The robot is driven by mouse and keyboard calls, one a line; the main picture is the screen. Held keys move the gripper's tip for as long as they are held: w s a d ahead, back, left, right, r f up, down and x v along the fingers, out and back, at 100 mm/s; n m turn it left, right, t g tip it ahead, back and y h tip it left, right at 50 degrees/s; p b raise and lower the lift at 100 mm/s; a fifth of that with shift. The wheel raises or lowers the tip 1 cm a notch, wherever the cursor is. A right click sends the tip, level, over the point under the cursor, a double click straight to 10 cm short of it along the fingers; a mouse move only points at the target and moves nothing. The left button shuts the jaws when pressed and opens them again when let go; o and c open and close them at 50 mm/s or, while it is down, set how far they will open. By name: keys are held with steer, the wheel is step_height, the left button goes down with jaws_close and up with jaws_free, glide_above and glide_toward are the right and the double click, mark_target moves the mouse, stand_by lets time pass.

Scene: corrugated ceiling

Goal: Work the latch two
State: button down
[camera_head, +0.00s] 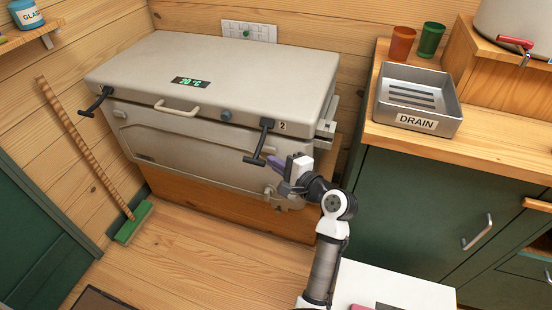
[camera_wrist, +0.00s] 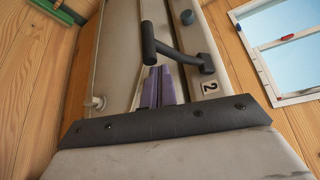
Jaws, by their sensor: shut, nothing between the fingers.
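Latch two (camera_head: 262,142) is a black T-shaped handle at the right of the front of a grey chest (camera_head: 180,125), beside a white label "2" (camera_head: 283,126). It hangs down from the lid edge, with its crossbar standing off the front face. My gripper (camera_head: 277,165) is just right of the crossbar, its purple fingers shut and empty. In the wrist view the purple fingers (camera_wrist: 158,86) lie close by the latch arm (camera_wrist: 180,52), near the crossbar end. I cannot tell whether they touch it. The chest lid looks closed.
A second black latch (camera_head: 95,101) is at the chest's left end. A light handle (camera_head: 176,107) is between them on the lid. A green counter with a drain tray (camera_head: 418,97) stands at the right. A broom (camera_head: 130,220) leans at the left.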

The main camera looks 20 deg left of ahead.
steer(key=r+p, duration=0.1)
steer(key=p, duration=0.2)
steer(key=r+m+p, duration=0.1)
steer(key=p, duration=0.3)
steer(key=s+r+m+g+p, duration=0.1)
steer(key=p, duration=0.2)
steer(key=shift+a+r+h+p, duration=0.1)
steer(key=shift+r+h+p, duration=0.2)
steer(key=shift+r+h, duration=0.1)
steer(key=shift+r+p, duration=0.15)
steer(key=shift+p, duration=0.25)
